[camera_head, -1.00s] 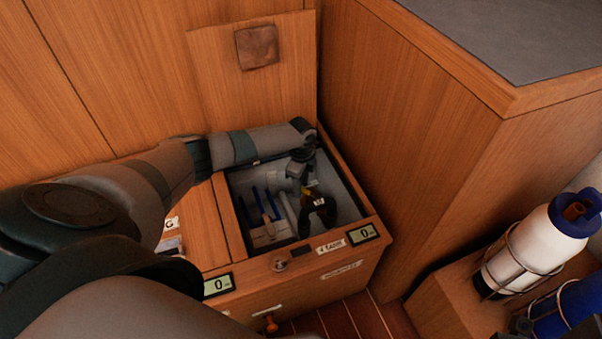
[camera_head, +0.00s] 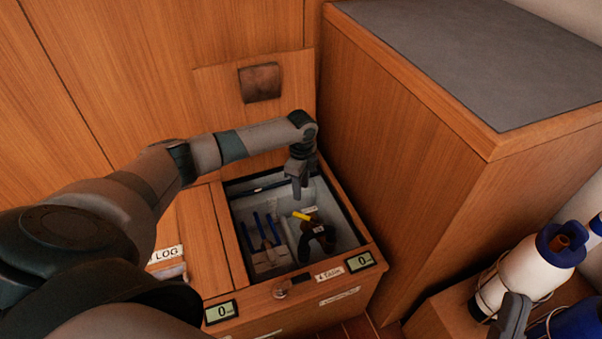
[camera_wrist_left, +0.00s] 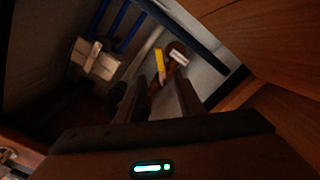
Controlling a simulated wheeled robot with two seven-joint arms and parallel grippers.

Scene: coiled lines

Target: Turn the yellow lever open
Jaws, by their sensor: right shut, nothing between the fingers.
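The yellow lever (camera_head: 302,215) is inside the open compartment of the wooden bench, beside a dark curved part (camera_head: 318,238). In the left wrist view the lever (camera_wrist_left: 159,56) shows just beyond the fingertips, next to a small white tag (camera_wrist_left: 177,57). My left gripper (camera_head: 299,192) points down into the compartment, above the lever and apart from it. In the left wrist view its fingers (camera_wrist_left: 162,90) stand apart with nothing between them. My right gripper (camera_head: 512,318) shows at the lower right, in front of the white bottle, shut and empty.
Blue rods (camera_head: 262,228) and a pale block (camera_head: 270,260) are at the compartment's left. The raised wooden lid (camera_head: 295,85) stands behind. A tall wooden cabinet (camera_head: 420,160) closes off the right side.

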